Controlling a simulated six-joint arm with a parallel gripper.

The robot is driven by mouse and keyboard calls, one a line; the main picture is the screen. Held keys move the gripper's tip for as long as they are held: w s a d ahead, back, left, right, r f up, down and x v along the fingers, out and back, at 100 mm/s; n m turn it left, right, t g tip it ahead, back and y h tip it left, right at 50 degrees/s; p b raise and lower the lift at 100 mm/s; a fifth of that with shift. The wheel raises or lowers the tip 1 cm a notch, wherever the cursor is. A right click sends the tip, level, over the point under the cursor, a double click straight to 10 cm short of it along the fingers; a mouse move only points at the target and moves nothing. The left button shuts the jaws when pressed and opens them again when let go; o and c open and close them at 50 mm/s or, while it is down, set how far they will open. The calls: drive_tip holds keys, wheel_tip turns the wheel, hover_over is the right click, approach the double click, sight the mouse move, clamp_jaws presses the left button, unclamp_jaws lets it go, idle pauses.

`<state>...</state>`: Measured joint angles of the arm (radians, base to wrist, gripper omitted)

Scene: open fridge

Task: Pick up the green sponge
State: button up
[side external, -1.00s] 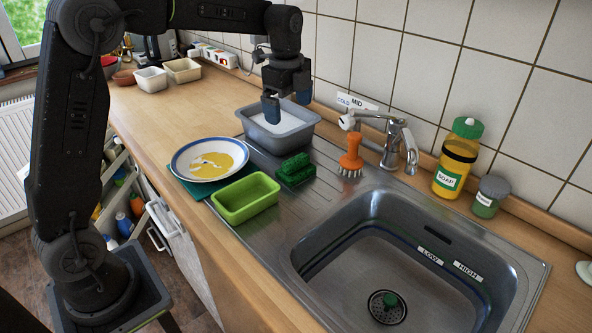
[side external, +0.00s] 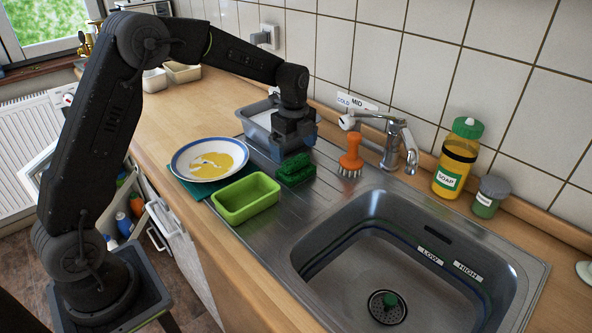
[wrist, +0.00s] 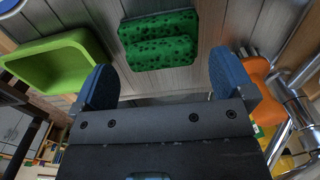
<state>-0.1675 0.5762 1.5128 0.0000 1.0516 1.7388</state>
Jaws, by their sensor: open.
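The green sponge (side external: 296,171) is dark green and lies on the metal drainboard, between the light green tray and the orange brush. In the wrist view the sponge (wrist: 160,40) shows dark speckles and a groove along its length. It lies ahead of my gripper, in line with the gap between the fingers. My gripper (side external: 294,150) is just behind and above the sponge in the side view. In the wrist view my gripper (wrist: 162,82) has its two blue fingers wide apart, with nothing between them. The exact height above the sponge is hard to tell.
A light green tray (side external: 228,215) stands left of the sponge. A plate (side external: 178,160) with yellow remains is farther left. A grey tub (side external: 245,124) stands behind my gripper. An orange brush (side external: 351,160) and the tap (side external: 404,146) are right. The sink (side external: 350,260) is in front.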

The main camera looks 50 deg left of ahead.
sight(294, 157)
drive_tip(key=shift+f, duration=1.95)
drive_tip(key=shift+c, duration=0.5)
drive_tip(key=c, duration=0.7)
wheel_tip(294, 157, up, 10)
drive_tip(key=shift+d+r, duration=0.1)
drive_tip(key=shift+c, duration=0.2)
